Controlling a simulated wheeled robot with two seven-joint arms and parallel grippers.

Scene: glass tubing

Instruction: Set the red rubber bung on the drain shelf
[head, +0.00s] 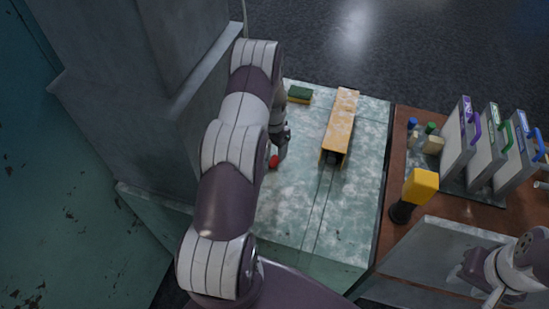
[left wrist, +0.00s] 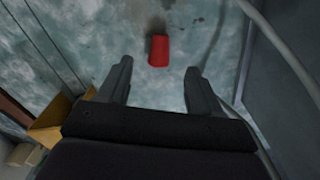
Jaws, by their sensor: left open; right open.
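The red rubber bung (head: 273,162) is on the pale green mottled worktop (head: 300,215), partly hidden by my left arm in the head view. In the left wrist view the bung (left wrist: 158,50) lies just beyond and between my open fingertips. My left gripper (head: 281,148) is open and empty, close to the bung; its two fingers also show in the left wrist view (left wrist: 158,72). My right gripper (head: 497,298) is partly in view at the lower right of the head view, away from the worktop. I cannot make out which thing is the drain shelf.
A long tan box-like piece (head: 342,120) stands on the worktop right of the bung. A green and yellow sponge (head: 300,94) lies at the back. A brown table (head: 385,235) at right holds a yellow-topped object (head: 421,186), small bottles and upright panels (head: 462,140). The front worktop is clear.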

